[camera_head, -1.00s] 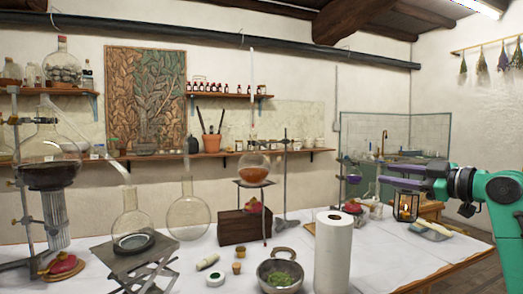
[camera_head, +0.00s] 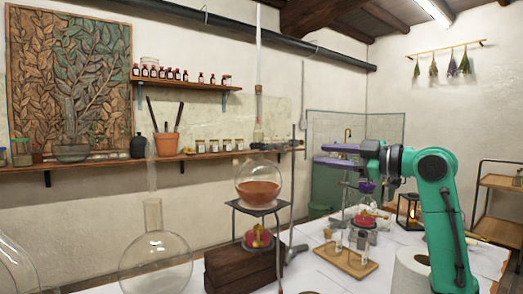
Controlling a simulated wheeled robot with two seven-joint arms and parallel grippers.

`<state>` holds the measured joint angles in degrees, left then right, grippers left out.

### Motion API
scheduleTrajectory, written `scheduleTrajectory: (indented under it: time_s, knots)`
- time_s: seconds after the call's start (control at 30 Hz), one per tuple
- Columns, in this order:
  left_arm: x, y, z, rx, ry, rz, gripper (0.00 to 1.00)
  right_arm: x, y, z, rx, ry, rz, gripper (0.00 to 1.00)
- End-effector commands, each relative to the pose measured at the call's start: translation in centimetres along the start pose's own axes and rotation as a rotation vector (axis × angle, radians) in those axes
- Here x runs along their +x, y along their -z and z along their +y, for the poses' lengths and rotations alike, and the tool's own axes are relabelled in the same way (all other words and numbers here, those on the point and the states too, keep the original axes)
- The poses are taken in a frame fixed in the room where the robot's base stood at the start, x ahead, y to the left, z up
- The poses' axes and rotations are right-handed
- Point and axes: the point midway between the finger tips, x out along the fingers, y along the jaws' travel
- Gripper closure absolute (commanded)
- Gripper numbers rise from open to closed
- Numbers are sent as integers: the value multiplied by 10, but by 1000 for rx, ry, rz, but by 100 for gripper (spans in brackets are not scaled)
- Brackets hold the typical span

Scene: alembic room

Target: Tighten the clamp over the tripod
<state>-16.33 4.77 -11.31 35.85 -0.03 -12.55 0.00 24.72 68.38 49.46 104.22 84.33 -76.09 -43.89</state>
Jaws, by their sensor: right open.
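The tripod (camera_head: 258,208) stands at the middle of the table and bears a round flask of orange-brown liquid (camera_head: 259,191). A metal stand rod (camera_head: 293,190) rises just right of it. The clamp (camera_head: 286,147) sits high on this rod, above the tripod, at the neck of the flask. Its screw is too small to make out. My right gripper (camera_head: 324,155) is open, its two purple-padded fingers one above the other, pointing left. In the picture it is a little right of the clamp, apart from it. My left gripper is not in view.
A red burner (camera_head: 258,238) sits on a wooden box (camera_head: 243,268) under the tripod. An empty flask (camera_head: 155,260) stands to the left. A wooden tray (camera_head: 346,262), a paper roll (camera_head: 411,272) and a lantern (camera_head: 409,211) are on the right.

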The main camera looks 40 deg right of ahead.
Motion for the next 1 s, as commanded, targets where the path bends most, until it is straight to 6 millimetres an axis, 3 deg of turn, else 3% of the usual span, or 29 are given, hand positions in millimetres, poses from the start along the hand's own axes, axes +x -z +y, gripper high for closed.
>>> scheduleTrajectory:
  time_s: [0.17,0.3,0.6,0.73,0.97,1.0]
  knots:
    - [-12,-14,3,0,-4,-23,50,24,3,2,0,2,-2,55]
    - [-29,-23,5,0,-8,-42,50,60,4,4,0,3,-5,55]
    - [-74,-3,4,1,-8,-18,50,131,6,6,1,0,-2,55]
    - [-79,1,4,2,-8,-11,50,143,2,2,0,0,-1,55]
    - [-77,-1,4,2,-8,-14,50,144,0,0,0,-1,0,55]
    - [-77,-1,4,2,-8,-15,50,144,0,0,0,-1,0,63]
